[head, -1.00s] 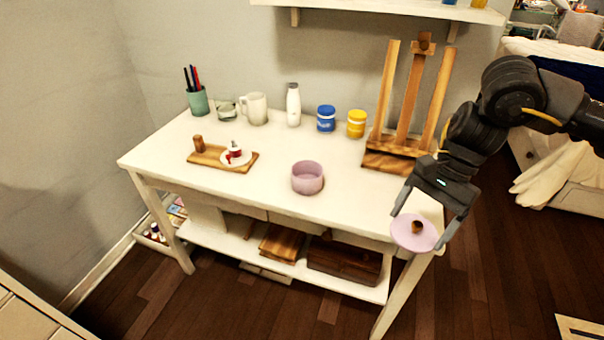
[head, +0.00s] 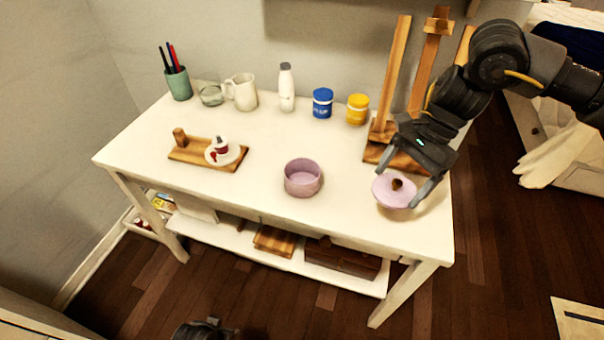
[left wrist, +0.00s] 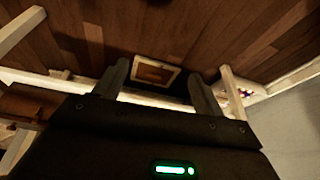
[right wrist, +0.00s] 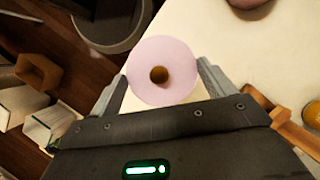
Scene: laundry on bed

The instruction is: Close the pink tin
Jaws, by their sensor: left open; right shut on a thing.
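The pink tin (head: 302,180) stands open and upright on the white table, right of the middle near the front edge. Its round pink lid (head: 391,199), with a brown knob, is held by my right gripper (head: 400,189) to the right of the tin, over the table's right end. In the right wrist view the lid (right wrist: 163,52) lies between the two fingers, which grip its rim. Part of the tin (right wrist: 248,3) shows at the top edge there. My left gripper (left wrist: 158,88) is open and empty, low before the table; in the head view only a bit of it shows at the bottom edge.
A wooden easel (head: 392,80) stands behind the right gripper. Blue (head: 322,103) and yellow (head: 357,109) jars, a white bottle (head: 287,88) and a mug (head: 242,92) line the back. A wooden board (head: 190,150) lies left. The table between tin and lid is clear.

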